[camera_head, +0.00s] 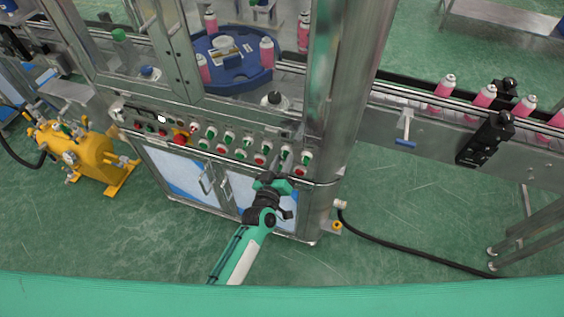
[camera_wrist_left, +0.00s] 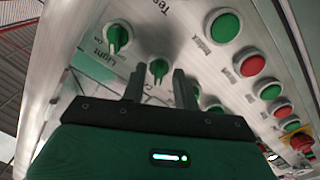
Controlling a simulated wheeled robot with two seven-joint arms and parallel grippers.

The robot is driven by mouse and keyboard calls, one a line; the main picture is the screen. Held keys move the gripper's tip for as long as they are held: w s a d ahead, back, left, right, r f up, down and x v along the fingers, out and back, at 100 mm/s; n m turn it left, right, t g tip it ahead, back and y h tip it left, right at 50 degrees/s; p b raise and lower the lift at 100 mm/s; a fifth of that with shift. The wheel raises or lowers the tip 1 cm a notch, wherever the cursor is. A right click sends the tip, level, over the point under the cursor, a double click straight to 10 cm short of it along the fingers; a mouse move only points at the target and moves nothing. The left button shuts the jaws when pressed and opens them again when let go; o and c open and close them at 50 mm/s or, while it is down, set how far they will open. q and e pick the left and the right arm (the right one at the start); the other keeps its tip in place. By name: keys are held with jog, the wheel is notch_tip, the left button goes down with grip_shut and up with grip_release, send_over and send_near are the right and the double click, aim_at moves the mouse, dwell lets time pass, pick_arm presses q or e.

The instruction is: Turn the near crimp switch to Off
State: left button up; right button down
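The control panel (camera_head: 235,148) on the machine front carries rows of knobs and buttons. In the left wrist view a green rotary knob (camera_wrist_left: 158,69) sits just beyond my fingertips, with a label that starts with "C" and is partly hidden by a finger; it appears to be a crimp switch. Its setting is not readable. My left gripper (camera_head: 272,180) is at the lower right of the panel. In the left wrist view its two fingers (camera_wrist_left: 158,82) stand apart, with the knob seen in the gap and no clear contact. My right gripper is out of view.
A green "Light" knob (camera_wrist_left: 118,36) is close beside the fingers. Green (camera_wrist_left: 224,27) and red (camera_wrist_left: 252,65) buttons lie to the right. A steel post (camera_head: 330,110) stands right of the panel; cabinet handles (camera_head: 208,182) are below. A yellow machine (camera_head: 75,150) is at left.

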pick_arm(q)
jog(key=shift+s+a, duration=0.2)
jog(key=shift+s, duration=0.35)
jog(key=b+v, duration=0.2)
jog(key=v, duration=1)
jog(key=shift+s+b, duration=0.35)
jog(key=shift+a+r, duration=0.1)
